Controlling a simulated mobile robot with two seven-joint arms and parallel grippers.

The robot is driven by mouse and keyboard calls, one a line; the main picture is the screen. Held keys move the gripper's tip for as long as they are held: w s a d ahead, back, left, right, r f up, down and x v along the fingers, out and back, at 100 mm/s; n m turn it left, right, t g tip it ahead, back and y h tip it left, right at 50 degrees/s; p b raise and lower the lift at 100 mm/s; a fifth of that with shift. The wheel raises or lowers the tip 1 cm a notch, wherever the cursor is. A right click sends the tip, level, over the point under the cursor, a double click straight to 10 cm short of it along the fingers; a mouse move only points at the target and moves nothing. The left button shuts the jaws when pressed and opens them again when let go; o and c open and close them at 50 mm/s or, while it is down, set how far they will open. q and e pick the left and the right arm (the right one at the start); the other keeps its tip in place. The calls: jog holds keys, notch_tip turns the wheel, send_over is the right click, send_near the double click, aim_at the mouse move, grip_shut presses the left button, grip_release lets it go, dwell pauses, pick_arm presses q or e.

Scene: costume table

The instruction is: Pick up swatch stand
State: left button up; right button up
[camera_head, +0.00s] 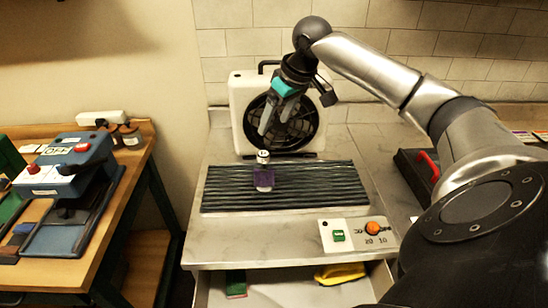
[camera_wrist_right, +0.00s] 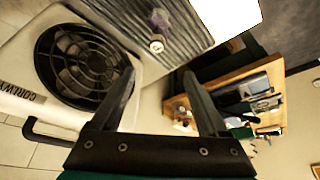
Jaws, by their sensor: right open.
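The small stand with a silver-white top and a purple lower part, which looks like the swatch stand (camera_head: 264,178), stands on the dark ribbed mat (camera_head: 325,183). In the right wrist view its round top (camera_wrist_right: 157,43) shows beyond the fingertips. My right gripper (camera_head: 276,124) is open and empty, pointing down above and behind the stand, in front of the fan. In the right wrist view its two fingers (camera_wrist_right: 160,82) are apart with nothing between them. My left gripper is not in view.
A white box fan (camera_head: 240,95) stands behind the mat; it also shows in the right wrist view (camera_wrist_right: 60,105). A control panel (camera_head: 338,235) with a green switch and orange knob is at the front right. A wooden bench (camera_head: 110,215) with a blue device (camera_head: 75,165) is left.

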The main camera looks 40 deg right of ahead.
send_near(264, 154)
jog(key=x, duration=0.5)
jog(key=shift+w+a+r, duration=0.1)
jog(key=shift+w+r, duration=0.05)
jog(key=shift+w, duration=0.15)
jog(key=shift+s+x, duration=0.15)
jog(key=shift+x, duration=1.2)
jog(key=shift+s+x, duration=0.15)
jog(key=shift+x, duration=1.25)
grip_shut()
